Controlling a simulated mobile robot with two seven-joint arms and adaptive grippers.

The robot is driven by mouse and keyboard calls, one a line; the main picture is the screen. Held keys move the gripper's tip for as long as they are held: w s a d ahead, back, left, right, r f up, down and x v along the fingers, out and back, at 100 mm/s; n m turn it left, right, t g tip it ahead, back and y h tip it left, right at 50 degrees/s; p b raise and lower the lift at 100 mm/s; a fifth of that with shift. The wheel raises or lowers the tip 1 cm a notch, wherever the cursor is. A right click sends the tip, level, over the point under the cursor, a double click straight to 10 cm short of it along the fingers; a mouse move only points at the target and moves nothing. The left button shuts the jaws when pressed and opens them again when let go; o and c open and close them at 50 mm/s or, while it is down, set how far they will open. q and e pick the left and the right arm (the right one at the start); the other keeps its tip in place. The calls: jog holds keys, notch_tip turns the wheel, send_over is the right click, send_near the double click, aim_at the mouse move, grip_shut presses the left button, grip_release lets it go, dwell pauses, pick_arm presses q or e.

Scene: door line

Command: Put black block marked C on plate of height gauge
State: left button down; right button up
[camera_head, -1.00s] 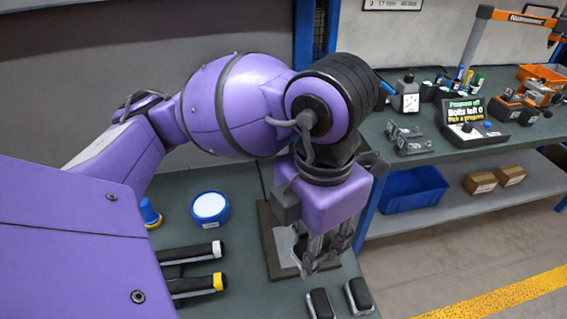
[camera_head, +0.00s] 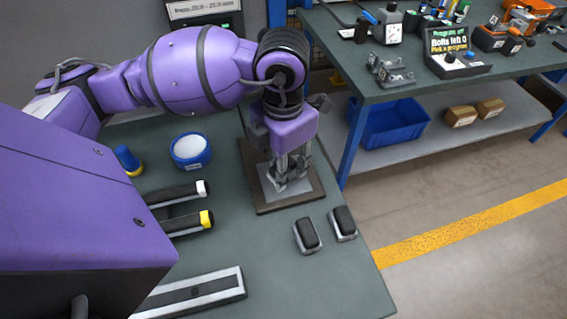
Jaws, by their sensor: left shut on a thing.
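My left gripper (camera_head: 287,178) points down over a light grey plate (camera_head: 268,186) on a dark base (camera_head: 290,206), which looks like the height gauge's foot. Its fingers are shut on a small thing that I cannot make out. I cannot tell whether that thing touches the plate. My arm hides the area behind the plate, where no gauge column can be made out. I can read no letter C on any block. My right gripper is not in view.
Two black-topped grey pieces (camera_head: 307,235) (camera_head: 342,223) lie to the right in front of the base. A blue round pot (camera_head: 190,151), two black-handled tools (camera_head: 180,194) and a long metal bar (camera_head: 195,292) lie on the bench. A second bench (camera_head: 420,75) stands right.

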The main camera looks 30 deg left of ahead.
pick_arm(q)
jog(key=shift+f, duration=0.2)
jog(key=c, duration=1.3)
grip_release()
jog(key=shift+r, duration=0.1)
notch_tip(320, 180, up, 12)
jog(key=shift+r+p, duration=0.1)
jog(key=shift+p, duration=0.2)
